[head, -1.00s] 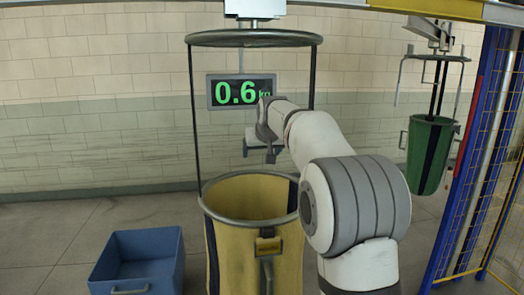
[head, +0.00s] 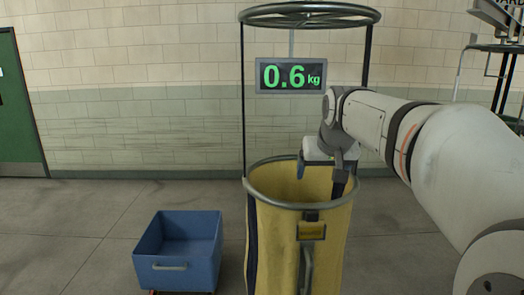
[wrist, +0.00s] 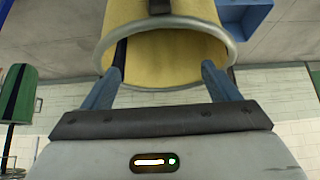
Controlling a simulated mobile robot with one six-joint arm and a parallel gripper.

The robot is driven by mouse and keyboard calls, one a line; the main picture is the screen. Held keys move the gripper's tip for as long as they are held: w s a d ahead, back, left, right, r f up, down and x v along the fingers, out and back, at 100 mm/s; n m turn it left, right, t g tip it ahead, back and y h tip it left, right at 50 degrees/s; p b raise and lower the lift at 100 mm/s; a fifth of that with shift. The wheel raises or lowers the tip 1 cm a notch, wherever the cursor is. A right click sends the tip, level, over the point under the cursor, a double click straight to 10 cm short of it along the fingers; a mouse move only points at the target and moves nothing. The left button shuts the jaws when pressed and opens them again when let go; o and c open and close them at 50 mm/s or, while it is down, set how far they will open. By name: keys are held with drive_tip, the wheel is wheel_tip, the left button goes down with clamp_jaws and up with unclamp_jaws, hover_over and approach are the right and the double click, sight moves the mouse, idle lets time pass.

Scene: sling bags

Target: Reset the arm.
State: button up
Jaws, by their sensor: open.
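My gripper (head: 320,180) is open with nothing between its blue fingers. In the head view it is at the mouth of the yellow sling bag (head: 330,252), towards the right side of the rim; whether its tips are inside the rim I cannot tell. The bag hangs upright and open from a frame. In the wrist view, the open fingers (wrist: 162,70) point towards the yellow bag's round metal rim (wrist: 232,50), and the bag's lining shows between them. My arm reaches in from the right of the head view.
A display (head: 291,76) reading 0.6 kg hangs behind the bag. A blue bin (head: 178,275) stands on the floor to the left, its visible interior empty. A green bag (wrist: 18,95) shows in the wrist view. A green door (head: 14,110) is far left. Floor between door and bin is clear.

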drive_tip(key=s+f+g+b, duration=0.3)
drive_tip(key=s+f, duration=1.9)
drive_tip(key=s, duration=0.3)
drive_tip(key=shift+s+a+f+g, duration=0.2)
drive_tip(key=shift+s+f+g, duration=0.1)
drive_tip(key=shift+s, duration=0.1)
drive_tip(key=shift+c, duration=0.4)
